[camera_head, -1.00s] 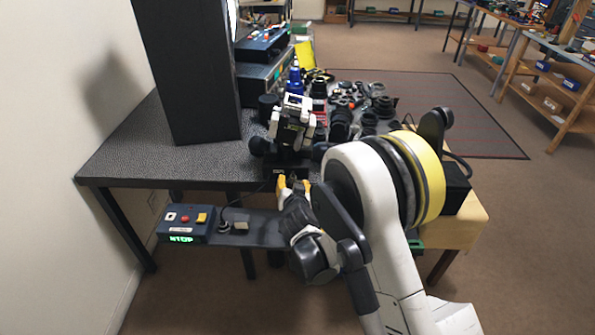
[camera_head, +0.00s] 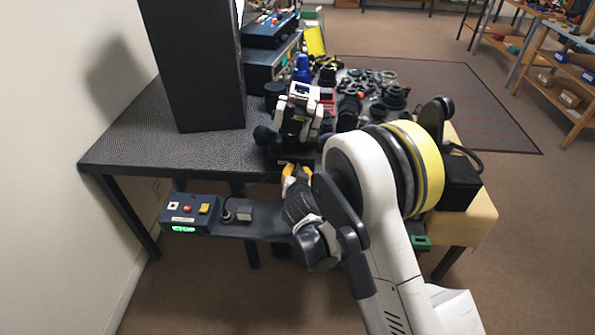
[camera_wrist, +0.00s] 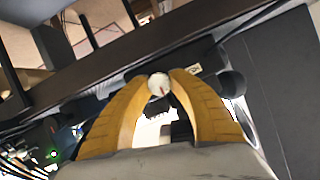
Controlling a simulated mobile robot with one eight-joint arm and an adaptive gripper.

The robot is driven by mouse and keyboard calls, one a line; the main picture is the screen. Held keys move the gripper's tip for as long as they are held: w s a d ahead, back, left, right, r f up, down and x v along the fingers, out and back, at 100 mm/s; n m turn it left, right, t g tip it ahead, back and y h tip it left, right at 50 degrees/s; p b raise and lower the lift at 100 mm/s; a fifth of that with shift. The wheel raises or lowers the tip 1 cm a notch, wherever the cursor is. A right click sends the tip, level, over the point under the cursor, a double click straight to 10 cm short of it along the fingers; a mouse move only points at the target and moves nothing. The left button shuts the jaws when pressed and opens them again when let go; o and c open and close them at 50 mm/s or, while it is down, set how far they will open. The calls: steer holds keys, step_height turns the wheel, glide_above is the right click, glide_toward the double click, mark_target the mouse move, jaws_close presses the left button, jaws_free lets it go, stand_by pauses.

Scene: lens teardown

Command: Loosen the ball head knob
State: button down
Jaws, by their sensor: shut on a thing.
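The ball head assembly (camera_head: 297,118), black with pale clamp parts, stands at the front edge of the dark table. A round black part (camera_head: 263,135) juts from its left side. My gripper (camera_head: 297,172) has yellow fingers and is just below and in front of the assembly. In the wrist view my gripper (camera_wrist: 159,82) has its fingertips on both sides of a small round white knob face (camera_wrist: 158,85) with a red mark, and is shut on it. In the head view my fingers and arm hide this knob.
A tall black panel (camera_head: 190,65) stands on the table's left part. Lens parts (camera_head: 380,90) crowd the table behind the assembly. A control box (camera_head: 190,212) with buttons and a green display is at lower left. The table's front left (camera_head: 130,150) is bare.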

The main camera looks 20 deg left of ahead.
steer(key=n+h, duration=0.1)
steer(key=n, duration=0.1)
steer(key=shift+a+n+t+h, duration=0.1)
steer(key=shift+n+t+h, duration=0.2)
steer(key=shift+n+h, duration=0.1)
steer(key=n+h, duration=0.2)
steer(key=n, duration=0.1)
steer(key=shift+t, duration=0.4)
steer(key=n+t+h, duration=0.1)
steer(key=n, duration=0.2)
steer(key=shift+a+h, duration=0.1)
steer(key=shift+h, duration=0.2)
steer(key=shift+n+t+h, duration=0.7)
steer(key=shift+n, duration=1.3)
steer(key=c, duration=1.2)
jaws_free()
steer(key=shift+f, duration=0.1)
steer(key=shift+o, duration=0.2)
